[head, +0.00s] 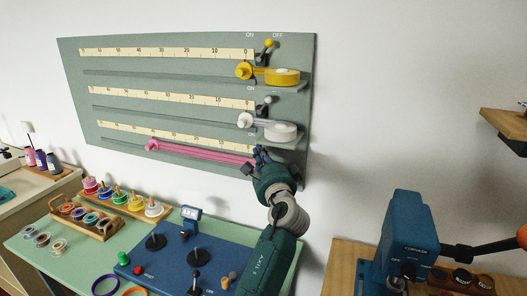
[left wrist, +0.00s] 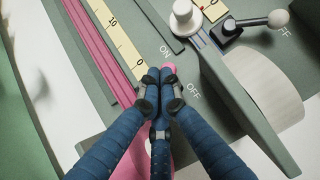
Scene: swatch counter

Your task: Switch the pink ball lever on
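The grey-green wall panel (head: 180,72) has three scale rows with yellow, white and pink tapes. My left gripper (head: 259,158) is at the right end of the lowest, pink row. In the left wrist view its blue fingers (left wrist: 162,88) are drawn together, tips touching or nearly so. The pink ball (left wrist: 168,68) of the lever shows just past the fingertips, between the ON and OFF labels. The fingers cover most of the lever, so its tilt is unclear, and no grip on it shows. The pink tape (head: 200,152) is drawn out leftward. My right gripper is not in view.
Above are the white ball lever (head: 267,100) and yellow ball lever (head: 269,43), with a white reel (head: 281,131) and yellow reel (head: 282,76) on jutting brackets. Below, a green table holds a blue control board (head: 165,262) and ribbon spools. A blue press (head: 408,235) stands right.

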